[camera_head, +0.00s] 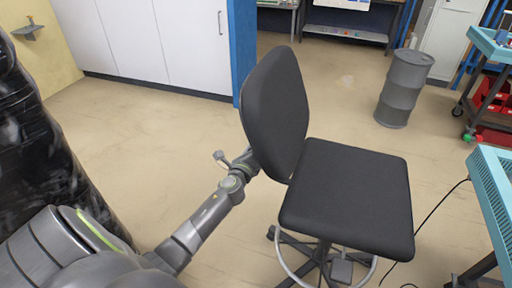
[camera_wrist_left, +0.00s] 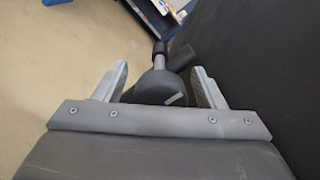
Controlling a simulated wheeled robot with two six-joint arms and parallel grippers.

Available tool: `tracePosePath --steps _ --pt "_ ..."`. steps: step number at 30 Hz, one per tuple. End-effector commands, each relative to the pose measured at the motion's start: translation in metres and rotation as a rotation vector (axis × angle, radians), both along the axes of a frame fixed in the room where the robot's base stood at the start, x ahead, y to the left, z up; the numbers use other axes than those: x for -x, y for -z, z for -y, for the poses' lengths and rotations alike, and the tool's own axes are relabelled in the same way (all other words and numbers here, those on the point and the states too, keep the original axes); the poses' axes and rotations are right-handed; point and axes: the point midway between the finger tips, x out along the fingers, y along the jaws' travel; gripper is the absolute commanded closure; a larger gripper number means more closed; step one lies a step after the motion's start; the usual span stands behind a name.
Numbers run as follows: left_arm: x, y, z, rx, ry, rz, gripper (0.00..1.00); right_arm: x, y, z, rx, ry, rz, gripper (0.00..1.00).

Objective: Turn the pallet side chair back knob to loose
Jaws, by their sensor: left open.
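The black office chair has an upright back (camera_head: 275,112) and a square seat (camera_head: 350,195) in the middle of the head view. My left gripper (camera_head: 252,163) reaches the rear of the chair back near its lower edge. Its fingertips are hidden there. In the left wrist view, my left gripper (camera_wrist_left: 160,68) is open, with a finger on each side of a dark rounded knob (camera_wrist_left: 158,88). A gap shows beside the knob, and contact with the fingers cannot be told. The knob's loose or tight setting cannot be read. My right gripper is out of view.
A dark wrapped stack (camera_head: 40,160) stands at the left. A grey drum (camera_head: 404,88) stands at the back right. A teal-topped bench (camera_head: 490,180) is at the right edge, with a black cable beside it. The floor behind the chair is open.

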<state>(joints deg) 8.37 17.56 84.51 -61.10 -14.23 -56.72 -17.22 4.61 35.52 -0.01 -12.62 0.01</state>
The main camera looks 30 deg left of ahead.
Motion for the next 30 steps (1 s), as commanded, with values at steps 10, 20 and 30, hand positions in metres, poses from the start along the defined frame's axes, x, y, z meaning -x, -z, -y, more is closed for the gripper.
tracePosePath --steps 10,20,30 --pt "-0.0050 -0.0002 -0.0014 0.000 0.000 0.000 0.36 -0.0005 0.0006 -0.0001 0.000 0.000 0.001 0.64" --pt "-0.0047 -0.0001 -0.0012 0.000 0.000 0.000 0.75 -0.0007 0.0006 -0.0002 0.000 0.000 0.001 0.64" --pt "-0.0045 0.0009 -0.0014 0.036 0.000 0.009 0.81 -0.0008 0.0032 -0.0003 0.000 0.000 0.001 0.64"
